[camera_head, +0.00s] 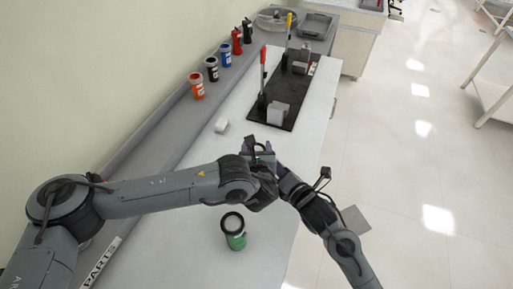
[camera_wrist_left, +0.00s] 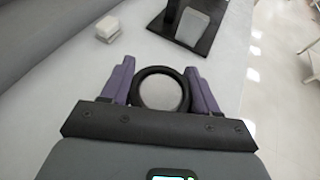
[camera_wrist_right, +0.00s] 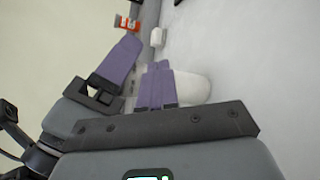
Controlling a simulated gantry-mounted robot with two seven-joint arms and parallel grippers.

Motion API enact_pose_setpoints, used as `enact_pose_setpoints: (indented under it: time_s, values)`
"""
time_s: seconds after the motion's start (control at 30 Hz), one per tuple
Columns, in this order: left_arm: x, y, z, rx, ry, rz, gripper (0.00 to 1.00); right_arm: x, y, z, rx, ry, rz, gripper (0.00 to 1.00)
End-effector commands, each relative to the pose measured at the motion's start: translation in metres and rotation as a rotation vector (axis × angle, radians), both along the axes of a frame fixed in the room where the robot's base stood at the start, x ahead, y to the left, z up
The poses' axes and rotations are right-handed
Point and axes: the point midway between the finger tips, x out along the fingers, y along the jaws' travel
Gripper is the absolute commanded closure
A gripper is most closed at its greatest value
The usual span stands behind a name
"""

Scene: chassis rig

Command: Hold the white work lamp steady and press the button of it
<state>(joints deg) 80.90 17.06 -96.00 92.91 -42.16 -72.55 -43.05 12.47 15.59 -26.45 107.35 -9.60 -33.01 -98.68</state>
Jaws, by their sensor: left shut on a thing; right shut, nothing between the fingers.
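In the left wrist view, the work lamp shows as a black ring with a pale grey middle (camera_wrist_left: 163,92). My left gripper (camera_wrist_left: 160,68) is shut on it, one purple finger on each side. In the right wrist view, a rounded white body (camera_wrist_right: 190,88), apparently the lamp, shows just behind and beside my right gripper (camera_wrist_right: 158,66), whose fingers are shut together and empty. A left gripper finger (camera_wrist_right: 122,60) also shows there. I cannot tell whether the right fingertips touch the lamp. The button is not visible.
A small white block (camera_head: 221,126) lies beyond the grippers. A black board (camera_head: 285,112) with upright levers is farther back. Several coloured cans, including an orange one (camera_head: 197,92), line the left ledge.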

Motion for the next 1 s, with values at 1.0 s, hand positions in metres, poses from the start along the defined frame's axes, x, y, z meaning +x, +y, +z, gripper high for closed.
enact_pose_setpoints:
  time_s: [1.0]
  values:
    - [-0.005,-0.008,-0.004,-0.001,0.008,-0.017,0.82,-0.011,-0.011,0.006,0.006,-0.01,0.013,1.0]
